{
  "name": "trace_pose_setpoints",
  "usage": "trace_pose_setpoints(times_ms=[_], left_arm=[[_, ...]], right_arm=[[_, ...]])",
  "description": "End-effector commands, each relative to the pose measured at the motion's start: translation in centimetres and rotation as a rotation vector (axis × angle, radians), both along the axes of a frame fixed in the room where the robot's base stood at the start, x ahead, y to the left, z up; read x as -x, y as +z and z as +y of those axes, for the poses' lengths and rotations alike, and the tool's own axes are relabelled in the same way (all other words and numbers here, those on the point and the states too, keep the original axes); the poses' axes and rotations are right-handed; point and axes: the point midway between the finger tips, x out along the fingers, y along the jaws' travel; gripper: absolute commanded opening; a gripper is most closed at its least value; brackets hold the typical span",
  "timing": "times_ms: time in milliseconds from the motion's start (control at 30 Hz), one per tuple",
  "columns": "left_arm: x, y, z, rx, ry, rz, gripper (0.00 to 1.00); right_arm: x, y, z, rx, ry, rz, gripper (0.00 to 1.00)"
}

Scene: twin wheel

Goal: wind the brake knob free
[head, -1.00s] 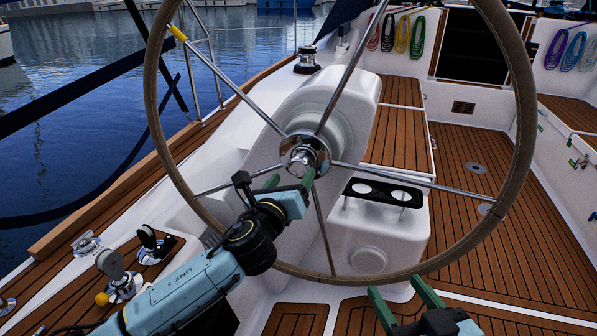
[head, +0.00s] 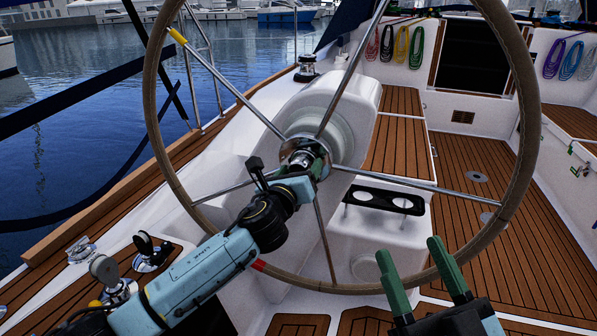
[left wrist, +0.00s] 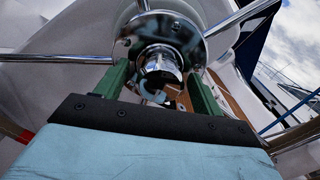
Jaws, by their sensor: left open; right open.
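The brake knob (head: 302,159) is a chrome cylinder at the middle of the wheel hub. It also shows in the left wrist view (left wrist: 160,66), in front of the round chrome hub plate (left wrist: 190,42). My left gripper (head: 308,168) is at the hub and partly covers the knob in the head view. In the left wrist view its green fingers (left wrist: 160,80) are apart, one on each side of the knob; I cannot tell whether they touch it. My right gripper (head: 411,252) is open and empty, at the wheel's lower right rim, well away from the knob.
The large steering wheel (head: 527,150) has a tan rim and chrome spokes around the hub. A white pedestal (head: 345,100) stands behind it. A black cup holder (head: 385,193) is at lower right. Winch levers (head: 103,270) stand on the left deck. The teak floor at right is clear.

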Motion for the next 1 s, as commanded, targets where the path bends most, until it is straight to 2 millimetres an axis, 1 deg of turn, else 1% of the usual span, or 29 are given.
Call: trace_pose_setpoints(times_ms=[67,300,400,667,867,1000], left_arm=[[0.0,0.0,0.0,0.000,0.000,0.000,0.67],[0.0,0.0,0.0,0.000,0.000,0.000,0.35],[0.0,0.0,0.0,0.000,0.000,0.000,0.23],[0.0,0.0,0.0,0.026,0.000,0.011,0.24],[0.1,0.0,0.0,0.114,0.000,0.040,0.24],[0.1,0.0,-0.1,0.217,0.000,0.075,0.24]], right_arm=[[0.0,0.0,0.0,0.000,0.000,0.000,0.59],[0.0,0.0,0.0,0.000,0.000,0.001,0.59],[0.0,0.0,0.0,0.000,0.000,0.001,0.59],[-0.1,-0.1,0.1,0.006,0.000,0.019,0.59],[-1.1,-2.4,-0.2,0.056,-0.011,0.170,0.59],[-1.6,-4.9,-0.5,0.105,-0.021,0.324,0.59]])
